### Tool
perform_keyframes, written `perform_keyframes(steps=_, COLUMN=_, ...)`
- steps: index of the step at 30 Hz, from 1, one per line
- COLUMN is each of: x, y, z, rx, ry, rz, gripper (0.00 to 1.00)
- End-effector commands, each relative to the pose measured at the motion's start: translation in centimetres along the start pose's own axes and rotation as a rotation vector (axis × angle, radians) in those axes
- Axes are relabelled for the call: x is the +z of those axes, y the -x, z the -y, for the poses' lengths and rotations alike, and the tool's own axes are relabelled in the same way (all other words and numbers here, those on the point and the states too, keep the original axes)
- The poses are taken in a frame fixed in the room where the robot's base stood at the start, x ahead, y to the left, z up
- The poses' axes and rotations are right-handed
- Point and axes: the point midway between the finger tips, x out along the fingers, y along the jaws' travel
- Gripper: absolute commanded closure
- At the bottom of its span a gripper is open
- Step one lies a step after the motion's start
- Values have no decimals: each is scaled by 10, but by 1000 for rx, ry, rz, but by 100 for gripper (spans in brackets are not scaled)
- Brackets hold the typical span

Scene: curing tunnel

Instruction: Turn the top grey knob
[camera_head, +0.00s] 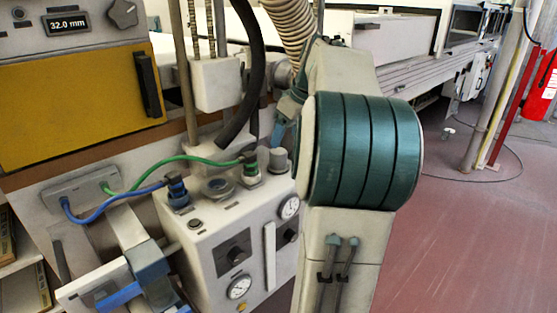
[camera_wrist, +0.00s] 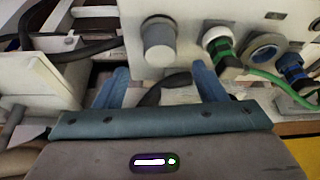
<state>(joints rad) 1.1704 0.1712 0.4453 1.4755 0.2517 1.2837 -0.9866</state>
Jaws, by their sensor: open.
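The top grey knob (camera_head: 278,160) is a short round cylinder on the top face of a pale control box (camera_head: 205,225). In the wrist view the grey knob (camera_wrist: 158,40) stands beyond my fingertips, roughly centred between them and apart from both. My gripper (camera_wrist: 161,72) is open and empty, with a blue finger on each side. In the head view my arm hides most of the gripper; a blue finger shows just above the knob.
Next to the knob are a green connector (camera_head: 250,168) and a blue connector (camera_head: 177,190) with hoses. A black hose (camera_head: 243,85) curves down behind the box. Gauges and dark knobs are on the box's front.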

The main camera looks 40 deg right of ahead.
Motion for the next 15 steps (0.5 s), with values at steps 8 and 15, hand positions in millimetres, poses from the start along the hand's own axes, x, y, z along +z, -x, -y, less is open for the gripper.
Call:
perform_keyframes(steps=8, x=1, y=-59, z=0, rx=-1, ry=0, rz=1, gripper=36)
perform_keyframes(steps=15, x=0, y=-79, z=0, rx=0, ry=-1, rz=0, gripper=36)
